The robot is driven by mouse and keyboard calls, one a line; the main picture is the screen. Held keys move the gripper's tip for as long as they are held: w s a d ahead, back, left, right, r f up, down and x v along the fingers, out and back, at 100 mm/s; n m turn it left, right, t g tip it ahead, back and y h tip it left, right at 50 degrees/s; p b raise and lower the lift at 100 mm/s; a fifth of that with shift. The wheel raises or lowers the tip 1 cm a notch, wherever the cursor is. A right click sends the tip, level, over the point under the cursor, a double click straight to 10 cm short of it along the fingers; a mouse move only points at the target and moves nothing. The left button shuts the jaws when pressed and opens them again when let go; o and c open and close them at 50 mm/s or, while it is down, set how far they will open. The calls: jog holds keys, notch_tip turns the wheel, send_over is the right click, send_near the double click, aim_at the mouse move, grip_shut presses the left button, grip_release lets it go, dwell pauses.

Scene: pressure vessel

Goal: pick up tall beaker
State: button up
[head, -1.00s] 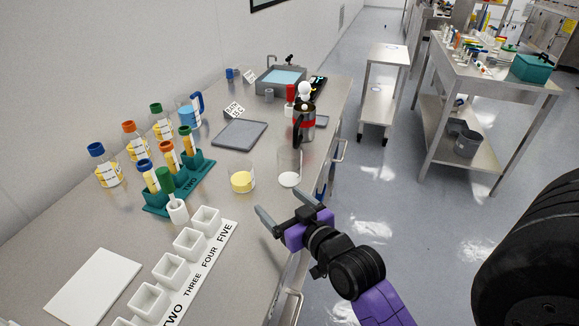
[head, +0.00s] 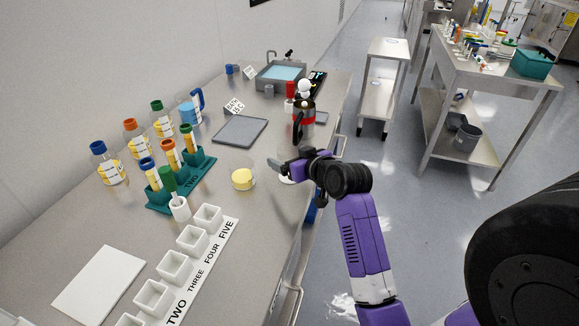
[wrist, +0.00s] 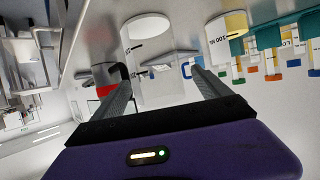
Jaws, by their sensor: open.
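The tall beaker (wrist: 152,48) is clear glass with a white bottom. It stands upright on the bench but appears upside down in the wrist view. In the head view only its white base (head: 287,181) and a little of its faint glass show; my gripper (head: 279,164) hides the rest. In the wrist view my gripper (wrist: 160,72) is open, with one finger on each side of the beaker's outline. I cannot tell how deep the glass is between the fingers or whether they touch it.
A short beaker with yellow contents (head: 243,180) stands close left of the tall one. A metal jug with a red band (head: 306,122) stands just behind. A teal tube rack (head: 190,186) and a white row of cups (head: 198,262) are left. The bench's right edge is near.

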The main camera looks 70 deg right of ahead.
aim_at(284, 154)
jog(key=x, duration=0.4)
jog(key=shift+s+d+f, duration=0.1)
jog(key=shift+s+d, duration=0.05)
jog(key=shift+c, duration=0.5)
jog(key=c, duration=1.4)
